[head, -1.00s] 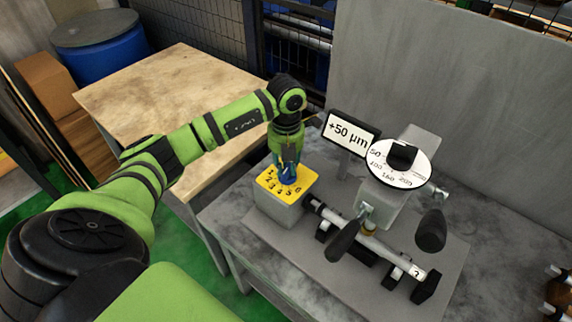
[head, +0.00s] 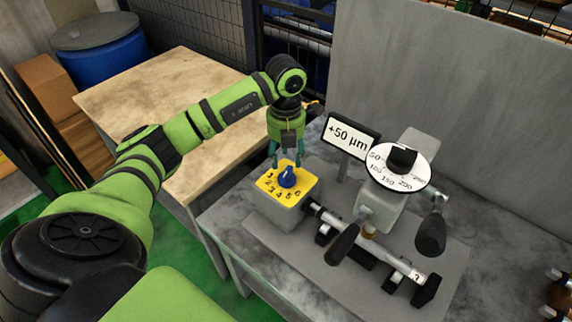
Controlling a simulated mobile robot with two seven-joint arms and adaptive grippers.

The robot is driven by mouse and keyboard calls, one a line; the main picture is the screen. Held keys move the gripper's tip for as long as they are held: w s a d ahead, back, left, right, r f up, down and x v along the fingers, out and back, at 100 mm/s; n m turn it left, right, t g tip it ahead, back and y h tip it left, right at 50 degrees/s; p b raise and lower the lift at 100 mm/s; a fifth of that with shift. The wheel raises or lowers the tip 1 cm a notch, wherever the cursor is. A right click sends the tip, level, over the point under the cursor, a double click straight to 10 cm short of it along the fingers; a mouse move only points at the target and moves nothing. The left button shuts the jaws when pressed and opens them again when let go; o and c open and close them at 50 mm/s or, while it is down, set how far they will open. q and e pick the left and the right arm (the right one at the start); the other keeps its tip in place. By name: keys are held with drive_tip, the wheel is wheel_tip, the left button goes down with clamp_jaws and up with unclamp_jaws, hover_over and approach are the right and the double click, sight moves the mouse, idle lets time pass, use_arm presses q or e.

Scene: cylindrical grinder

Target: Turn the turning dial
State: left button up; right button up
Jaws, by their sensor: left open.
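A blue knob (head: 287,177) stands on a yellow plate (head: 306,184) marked with numbers 1 to 6, on top of a grey box (head: 280,215). Its exact pointing direction is too small to tell. My left gripper (head: 286,161) points down just above the knob, open, with its fingers spread to either side and nothing held. A white dial (head: 410,180) with a black knob (head: 403,158) and scale numbers sits on the grinder head to the right. My right gripper is not in view.
A sign (head: 348,137) reading "+50 µm" stands close right of my left gripper. Black handles (head: 431,235) and a horizontal metal shaft (head: 385,252) lie to the right. A wooden table (head: 150,95) on the left is clear.

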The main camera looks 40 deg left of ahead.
sight(286, 169)
use_arm(q)
wheel_tip(286, 169, up, 7)
drive_tip(key=shift+r, duration=0.15)
idle(0.6)
